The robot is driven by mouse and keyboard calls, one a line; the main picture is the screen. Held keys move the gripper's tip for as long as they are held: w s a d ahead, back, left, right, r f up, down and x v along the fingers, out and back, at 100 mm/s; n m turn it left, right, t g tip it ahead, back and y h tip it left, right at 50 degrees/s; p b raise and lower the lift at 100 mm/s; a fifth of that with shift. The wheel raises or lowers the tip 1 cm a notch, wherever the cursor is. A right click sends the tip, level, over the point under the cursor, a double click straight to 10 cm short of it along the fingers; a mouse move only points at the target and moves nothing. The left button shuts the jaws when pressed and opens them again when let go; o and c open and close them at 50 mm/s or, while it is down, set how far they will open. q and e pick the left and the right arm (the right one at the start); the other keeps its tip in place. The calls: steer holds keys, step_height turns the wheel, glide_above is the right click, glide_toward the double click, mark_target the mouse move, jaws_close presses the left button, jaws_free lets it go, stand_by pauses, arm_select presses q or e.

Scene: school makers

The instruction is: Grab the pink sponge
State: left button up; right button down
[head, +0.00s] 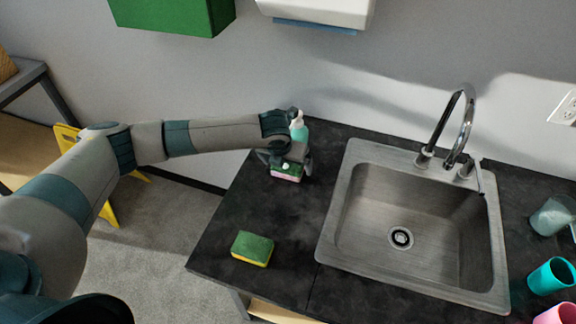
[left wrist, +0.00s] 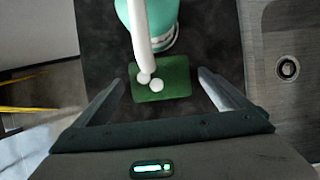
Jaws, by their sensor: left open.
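The pink sponge (head: 287,172) lies on the dark counter near its back left, with a green top and a pink lower layer. My left gripper (head: 286,164) is open over it, with one finger on either side. In the left wrist view, the sponge's green top (left wrist: 178,90) shows between and slightly beyond the two fingertips (left wrist: 162,88). The pump nozzle of a soap bottle covers part of it there. I cannot tell whether the fingers touch the sponge. My right gripper is not in view.
A teal soap bottle (head: 299,131) with a white pump stands right behind the sponge, close to my gripper. A green and yellow sponge (head: 252,248) lies nearer the front. A metal sink (head: 335,215) is to the right, with cups (head: 550,276) beyond it.

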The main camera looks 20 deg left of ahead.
arm_select(q)
steer(key=shift+w+f, duration=0.2)
steer(key=shift+f, duration=0.2)
steer(key=c, duration=1.1)
